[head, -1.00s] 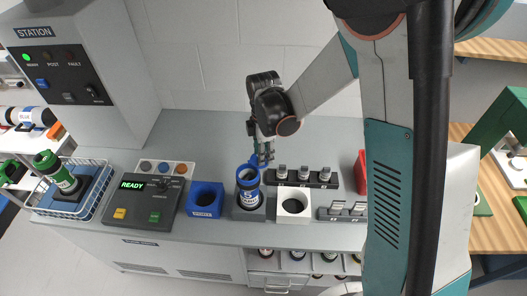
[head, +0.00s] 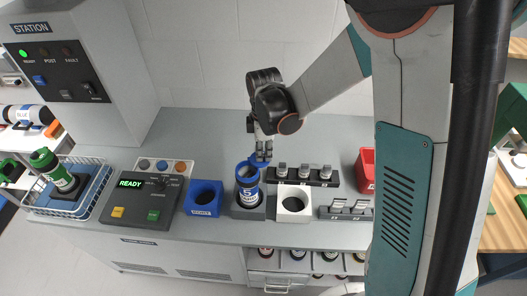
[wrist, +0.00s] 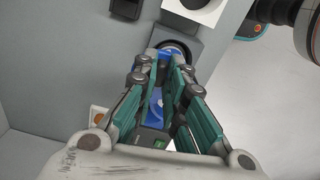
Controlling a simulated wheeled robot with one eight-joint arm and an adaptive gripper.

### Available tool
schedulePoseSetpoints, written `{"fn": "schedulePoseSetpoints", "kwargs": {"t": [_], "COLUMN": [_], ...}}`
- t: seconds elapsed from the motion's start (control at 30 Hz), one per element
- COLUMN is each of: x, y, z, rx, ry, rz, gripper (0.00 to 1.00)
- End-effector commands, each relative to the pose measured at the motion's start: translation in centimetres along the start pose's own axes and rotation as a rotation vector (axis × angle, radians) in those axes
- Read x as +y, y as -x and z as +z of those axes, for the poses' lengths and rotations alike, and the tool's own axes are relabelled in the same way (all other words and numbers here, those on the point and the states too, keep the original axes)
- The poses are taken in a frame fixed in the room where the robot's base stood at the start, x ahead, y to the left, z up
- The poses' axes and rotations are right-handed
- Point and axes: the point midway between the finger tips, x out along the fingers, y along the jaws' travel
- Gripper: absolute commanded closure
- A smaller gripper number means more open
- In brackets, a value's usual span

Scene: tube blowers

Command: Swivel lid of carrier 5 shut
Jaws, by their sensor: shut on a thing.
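Carrier 5 (head: 247,184) is a blue-topped tube with a white "5" label. It stands upright in a dark grey holder (head: 246,211) on the bench. Its blue lid (head: 257,160) is at the upper right of the carrier's mouth, and the mouth looks at least partly uncovered. My gripper (head: 261,158) reaches down from above at the lid, behind the carrier, and is shut on the lid. In the wrist view the blue lid (wrist: 155,105) shows between my fingers, with the dark round mouth beyond them. The fingers partly hide the lid and carrier.
A blue holder (head: 203,199) stands left of the carrier and a white holder (head: 294,204) right. A black rack (head: 302,175) with small metal-topped parts is close behind right. A control panel (head: 147,203) reading READY is farther left, and a red bin (head: 366,170) farther right.

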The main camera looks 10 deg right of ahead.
Motion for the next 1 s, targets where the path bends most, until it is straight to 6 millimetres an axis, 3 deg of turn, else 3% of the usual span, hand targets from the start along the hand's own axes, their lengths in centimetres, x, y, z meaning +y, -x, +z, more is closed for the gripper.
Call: {"fn": "schedulePoseSetpoints", "kwargs": {"t": [1.0], "x": [-4.0], "y": [-0.1], "z": [-2.0], "rx": [0.0], "ry": [-0.96], "rz": [0.0], "gripper": [1.0]}}
